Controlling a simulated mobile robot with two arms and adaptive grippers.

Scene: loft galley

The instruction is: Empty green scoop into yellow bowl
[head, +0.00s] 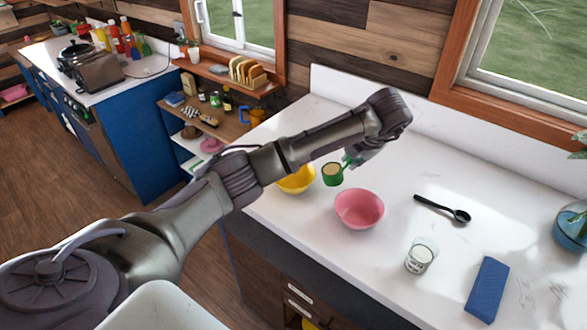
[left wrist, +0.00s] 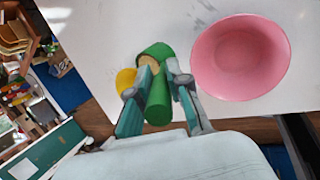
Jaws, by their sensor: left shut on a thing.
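The green scoop (head: 333,175) is held by my left gripper (head: 350,161) above the counter, and its cup shows a tan content. In the left wrist view the gripper's two fingers (left wrist: 158,74) are shut on the handle of the green scoop (left wrist: 157,108). The yellow bowl (head: 297,182) stands near the counter's front edge, just left of the scoop and partly hidden by my arm. In the left wrist view only a part of the yellow bowl (left wrist: 125,79) shows behind a finger. My right gripper is not in view.
A pink bowl (head: 359,209) stands close to the right of the scoop; it also shows in the left wrist view (left wrist: 240,58). The counter behind is clear.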

